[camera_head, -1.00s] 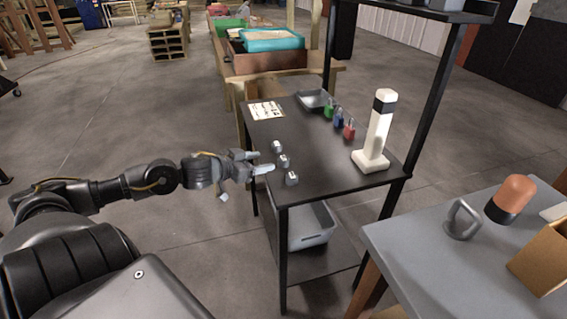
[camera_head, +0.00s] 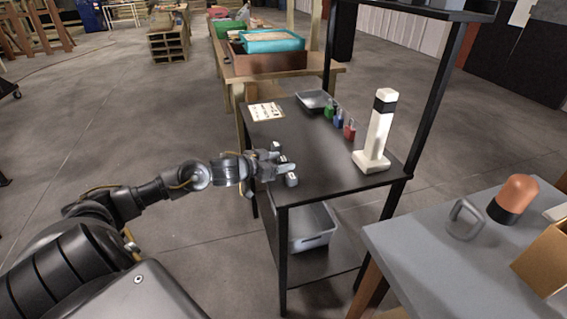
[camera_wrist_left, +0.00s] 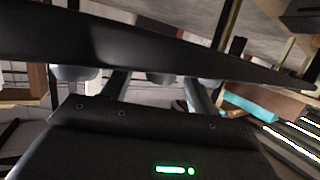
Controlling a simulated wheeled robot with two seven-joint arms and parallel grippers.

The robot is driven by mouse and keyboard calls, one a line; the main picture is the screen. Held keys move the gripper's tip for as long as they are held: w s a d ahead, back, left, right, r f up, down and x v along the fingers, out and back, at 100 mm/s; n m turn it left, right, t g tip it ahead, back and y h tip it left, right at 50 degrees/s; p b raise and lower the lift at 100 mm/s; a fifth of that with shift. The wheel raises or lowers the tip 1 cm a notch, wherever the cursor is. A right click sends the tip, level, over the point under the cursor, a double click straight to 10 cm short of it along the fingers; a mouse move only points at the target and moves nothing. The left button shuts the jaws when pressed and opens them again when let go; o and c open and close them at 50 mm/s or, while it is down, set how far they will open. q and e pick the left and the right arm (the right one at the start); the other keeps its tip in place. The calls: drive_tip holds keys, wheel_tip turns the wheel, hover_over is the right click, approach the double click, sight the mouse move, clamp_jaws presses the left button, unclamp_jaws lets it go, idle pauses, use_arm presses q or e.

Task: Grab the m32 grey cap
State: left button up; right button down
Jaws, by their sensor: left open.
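Three small grey caps stand in a row at the left edge of a black table: a far one (camera_head: 277,146), a middle one (camera_head: 283,159) and a near one (camera_head: 292,180). I cannot read any marking, so which is m32 is unclear. My left gripper (camera_head: 281,161) is open at the table's left edge, with its fingertips at the middle cap, which is partly hidden. In the left wrist view the picture is upside down; the middle cap (camera_wrist_left: 160,78) shows between the two fingers, with another cap (camera_wrist_left: 75,73) outside them. My right gripper is not in view.
On the black table (camera_head: 325,178) are a paper sheet (camera_head: 266,112), a metal tray (camera_head: 314,100), several coloured padlocks (camera_head: 339,120) and a white post (camera_head: 377,135). A grey bin (camera_head: 312,228) sits on the lower shelf. A grey table (camera_head: 420,255) stands at the right.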

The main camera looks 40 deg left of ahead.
use_arm(q)
drive_tip(key=shift+x, duration=0.95)
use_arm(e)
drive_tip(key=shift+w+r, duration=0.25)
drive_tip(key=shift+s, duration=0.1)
use_arm(q)
drive_tip(key=shift+c, duration=0.9)
drive_tip(key=shift+a, duration=0.1)
drive_tip(key=c, duration=0.9)
drive_tip(key=shift+r, duration=0.1)
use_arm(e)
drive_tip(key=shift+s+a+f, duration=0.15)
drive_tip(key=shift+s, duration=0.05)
